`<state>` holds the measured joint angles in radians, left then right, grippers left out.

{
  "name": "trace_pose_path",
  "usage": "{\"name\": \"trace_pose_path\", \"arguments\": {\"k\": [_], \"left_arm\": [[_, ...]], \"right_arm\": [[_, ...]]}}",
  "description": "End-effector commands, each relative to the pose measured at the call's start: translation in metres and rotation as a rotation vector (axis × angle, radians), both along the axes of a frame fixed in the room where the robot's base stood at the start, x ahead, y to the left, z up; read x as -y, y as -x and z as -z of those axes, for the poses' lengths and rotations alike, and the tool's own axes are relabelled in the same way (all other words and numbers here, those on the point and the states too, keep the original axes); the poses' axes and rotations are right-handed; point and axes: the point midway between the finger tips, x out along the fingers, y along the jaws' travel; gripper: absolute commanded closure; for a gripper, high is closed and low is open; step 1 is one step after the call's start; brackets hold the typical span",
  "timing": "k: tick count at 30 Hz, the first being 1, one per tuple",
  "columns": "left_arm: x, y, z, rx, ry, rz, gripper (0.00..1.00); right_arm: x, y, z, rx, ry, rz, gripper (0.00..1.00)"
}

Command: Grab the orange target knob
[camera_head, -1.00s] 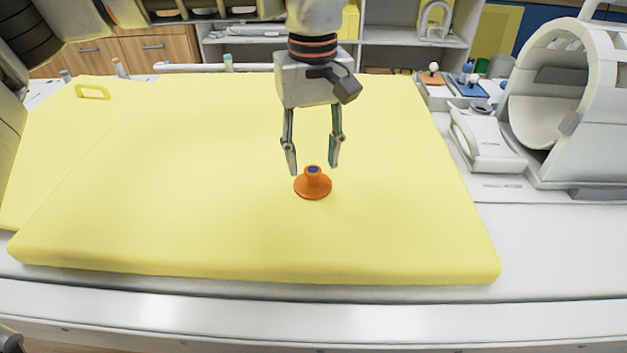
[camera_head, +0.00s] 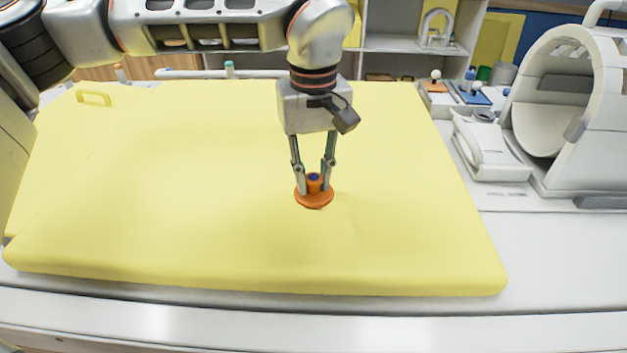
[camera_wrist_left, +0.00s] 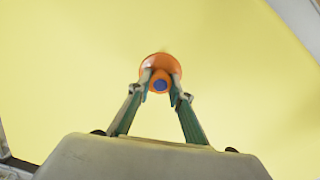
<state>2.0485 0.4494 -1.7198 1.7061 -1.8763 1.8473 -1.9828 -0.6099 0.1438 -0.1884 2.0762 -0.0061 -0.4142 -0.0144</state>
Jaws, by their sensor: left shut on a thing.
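The orange target knob (camera_head: 314,199) has a wide round base, a narrow stem and a blue spot on top. It stands upright on the yellow mat (camera_head: 200,220), near its middle. My left gripper (camera_head: 314,188) comes down from above with one finger on each side of the stem, shut on it. In the left wrist view the knob (camera_wrist_left: 160,62) sits between the fingertips of my left gripper (camera_wrist_left: 160,84), which cover part of its sides. My right gripper is not in view.
A white ring-shaped scanner (camera_head: 560,90) stands at the right, with a white box-like part (camera_head: 490,150) beside it. Small coloured items on an orange and a blue base (camera_head: 470,92) stand at the back right. The mat around the knob is clear.

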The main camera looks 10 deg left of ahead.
Motion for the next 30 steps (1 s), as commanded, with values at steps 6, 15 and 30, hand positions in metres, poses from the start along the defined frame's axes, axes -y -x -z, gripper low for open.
{"name": "trace_pose_path", "arguments": {"k": [6,15,30], "left_arm": [[0.0,0.0,-0.018,0.004,0.0,-0.001,1.0],[0.001,0.0,-0.077,0.009,0.001,-0.001,1.0],[0.0,0.0,-0.175,0.007,0.0,-0.001,1.0]], "right_arm": [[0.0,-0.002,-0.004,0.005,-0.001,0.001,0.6],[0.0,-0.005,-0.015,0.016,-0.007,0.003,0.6],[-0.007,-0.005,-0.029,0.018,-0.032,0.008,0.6]]}}
